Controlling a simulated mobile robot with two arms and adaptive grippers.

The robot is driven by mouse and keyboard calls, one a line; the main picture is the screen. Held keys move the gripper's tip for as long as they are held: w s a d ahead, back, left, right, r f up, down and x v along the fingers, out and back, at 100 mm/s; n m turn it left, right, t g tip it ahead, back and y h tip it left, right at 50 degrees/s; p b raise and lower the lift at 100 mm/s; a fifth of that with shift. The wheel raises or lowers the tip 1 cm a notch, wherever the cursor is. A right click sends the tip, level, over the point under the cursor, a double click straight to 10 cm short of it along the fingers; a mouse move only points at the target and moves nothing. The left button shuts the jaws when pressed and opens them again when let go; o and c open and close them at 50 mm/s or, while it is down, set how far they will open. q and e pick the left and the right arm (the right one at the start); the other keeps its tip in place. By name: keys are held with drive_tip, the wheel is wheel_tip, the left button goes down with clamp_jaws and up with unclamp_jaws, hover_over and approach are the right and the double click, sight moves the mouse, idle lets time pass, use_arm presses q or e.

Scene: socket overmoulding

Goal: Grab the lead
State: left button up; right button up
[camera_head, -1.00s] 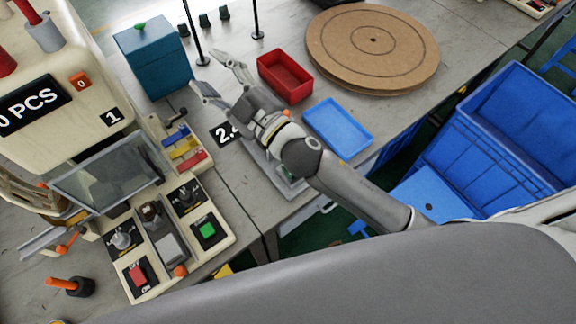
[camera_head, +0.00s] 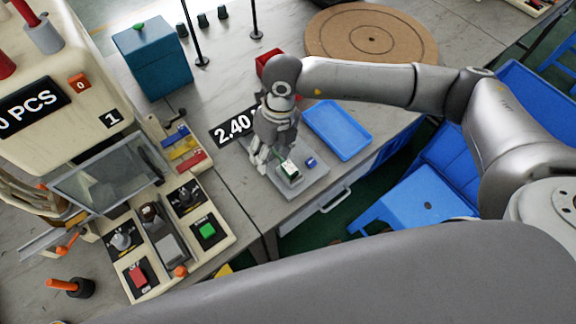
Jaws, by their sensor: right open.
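My right gripper (camera_head: 268,161) points down over the grey scale plate (camera_head: 305,190), its jaws open. A small green-and-white piece (camera_head: 290,169) lies on the plate just right of the fingers, close to them. I cannot tell whether they touch. A small blue piece (camera_head: 310,162) sits further right on the plate. No thing is clearly recognisable as the lead; the gripper and wrist hide part of the plate. My left gripper is not in view.
The scale display (camera_head: 233,124) reads 2,40. An empty blue tray (camera_head: 338,129) lies right of the scale. A red bin (camera_head: 268,61) is partly behind my wrist. A machine with a control panel (camera_head: 208,231) stands left, and a round brown board (camera_head: 372,36) lies behind.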

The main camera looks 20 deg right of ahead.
drive_tip(key=w+d+h, duration=0.2)
drive_tip(key=d, duration=0.2)
drive_tip(key=p, duration=0.2)
hover_over(286, 164)
drive_tip(key=shift+t, duration=0.3)
drive_tip(key=f, duration=0.4)
drive_tip(key=shift+s+f, duration=0.2)
drive_tip(key=shift+s, duration=0.05)
drive_tip(key=shift+f, duration=0.5)
drive_tip(key=shift+w+d+f+p, duration=0.1)
drive_tip(key=shift+f+p, duration=0.35)
drive_tip(key=shift+f, duration=0.2)
wheel_tip(286, 164, down, 3)
drive_tip(key=shift+w+p, duration=0.15)
drive_tip(key=shift+p, duration=0.4)
drive_tip(key=shift+f, duration=0.45)
clamp_jaws()
drive_tip(key=shift+r, duration=0.2)
